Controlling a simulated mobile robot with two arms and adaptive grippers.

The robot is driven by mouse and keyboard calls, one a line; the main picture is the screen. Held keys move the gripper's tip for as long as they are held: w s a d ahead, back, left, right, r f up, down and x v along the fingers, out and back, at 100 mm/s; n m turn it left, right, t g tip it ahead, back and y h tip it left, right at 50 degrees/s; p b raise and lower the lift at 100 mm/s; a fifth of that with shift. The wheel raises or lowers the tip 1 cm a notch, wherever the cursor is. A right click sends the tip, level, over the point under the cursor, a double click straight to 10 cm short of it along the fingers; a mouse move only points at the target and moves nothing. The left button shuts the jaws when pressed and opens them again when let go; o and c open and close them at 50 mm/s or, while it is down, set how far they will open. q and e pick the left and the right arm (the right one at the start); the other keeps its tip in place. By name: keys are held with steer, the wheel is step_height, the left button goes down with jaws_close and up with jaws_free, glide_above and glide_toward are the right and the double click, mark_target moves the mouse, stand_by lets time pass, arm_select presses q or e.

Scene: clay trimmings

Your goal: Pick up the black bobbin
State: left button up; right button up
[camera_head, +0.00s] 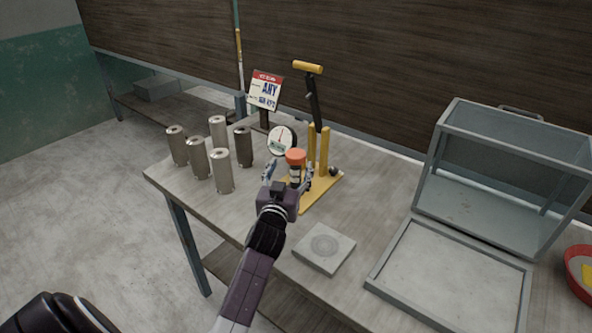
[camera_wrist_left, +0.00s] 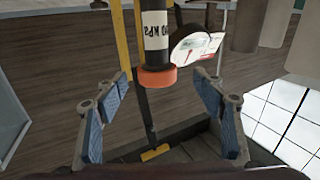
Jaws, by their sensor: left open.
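Several upright metal cylinders stand at the left end of the table. The darkest one (camera_head: 243,147), at the right of the group, best matches a black bobbin, though I cannot tell for certain. My left gripper (camera_head: 288,177) is open, right of and nearer than that dark cylinder. Its fingers also show spread and empty in the left wrist view (camera_wrist_left: 160,108). A black-bodied fitting with an orange cap (camera_head: 296,156) appears between or just beyond the fingers; the cap also shows in the wrist view (camera_wrist_left: 157,78). My right gripper is out of view.
A yellow lever press (camera_head: 325,150) and a round white gauge (camera_head: 281,141) stand close beyond my left gripper. A sign (camera_head: 265,89) stands behind. A square plate (camera_head: 324,247), a shallow tray (camera_head: 450,321) and a glass case (camera_head: 500,165) occupy the table's right side.

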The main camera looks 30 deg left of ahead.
mark_target(294, 163)
arm_select(q)
steer(key=x, duration=0.2)
steer(key=p+x, duration=0.1)
steer(key=shift+w+d, duration=0.1)
steer(key=shift+w, duration=0.35)
steer(key=shift+x, duration=0.8)
jaws_close()
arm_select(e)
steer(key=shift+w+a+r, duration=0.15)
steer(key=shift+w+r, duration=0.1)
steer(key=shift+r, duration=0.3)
